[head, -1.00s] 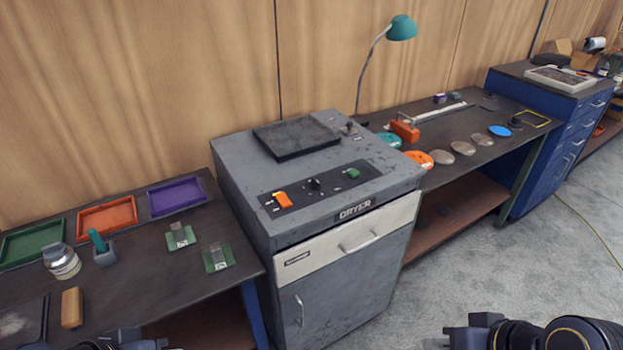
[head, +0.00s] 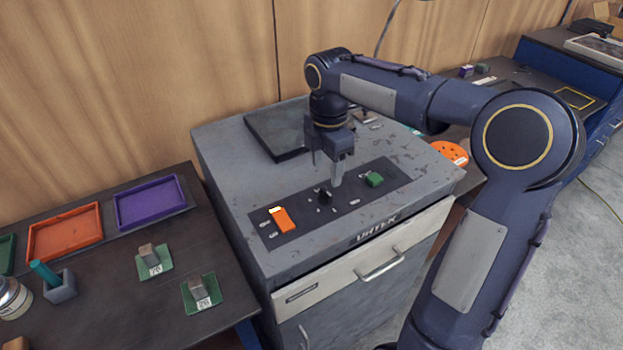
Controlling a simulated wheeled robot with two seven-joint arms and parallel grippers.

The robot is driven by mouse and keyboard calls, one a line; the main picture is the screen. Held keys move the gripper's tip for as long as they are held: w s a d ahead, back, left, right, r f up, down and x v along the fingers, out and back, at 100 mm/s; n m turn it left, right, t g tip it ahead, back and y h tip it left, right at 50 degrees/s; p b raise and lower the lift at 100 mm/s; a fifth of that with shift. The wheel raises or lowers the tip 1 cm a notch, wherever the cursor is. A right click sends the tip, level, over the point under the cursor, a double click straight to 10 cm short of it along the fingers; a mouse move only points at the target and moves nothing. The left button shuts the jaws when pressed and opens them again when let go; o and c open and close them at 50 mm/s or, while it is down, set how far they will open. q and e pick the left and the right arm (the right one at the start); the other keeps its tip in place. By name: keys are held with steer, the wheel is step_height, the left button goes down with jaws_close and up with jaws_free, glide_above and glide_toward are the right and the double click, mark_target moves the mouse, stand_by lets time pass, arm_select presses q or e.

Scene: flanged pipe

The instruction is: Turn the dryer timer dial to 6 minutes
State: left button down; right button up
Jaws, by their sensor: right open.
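The dryer (head: 225,165) is a worn grey cabinet with a dark control panel (head: 346,205) on its top. The timer dial (head: 323,194) is a small black knob in the middle of the panel, between an orange switch (head: 282,219) and a green button (head: 374,179). My right gripper (head: 326,178) points down just above the dial, its fingers apart. Its fingertips are close to the dial; I cannot tell whether they touch it. The dial's pointer and scale marks are too small to read. My left gripper is not in view.
A dark square plate (head: 272,135) lies on the dryer top behind the panel. A bench on the left holds an orange tray (head: 64,235), a purple tray (head: 150,203) and green boards (head: 154,262). My right arm covers much of the right bench.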

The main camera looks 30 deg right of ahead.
mark_target(326, 191)
step_height(326, 191, down, 6)
steer(key=shift+f, duration=0.25)
steer(key=c, duration=1)
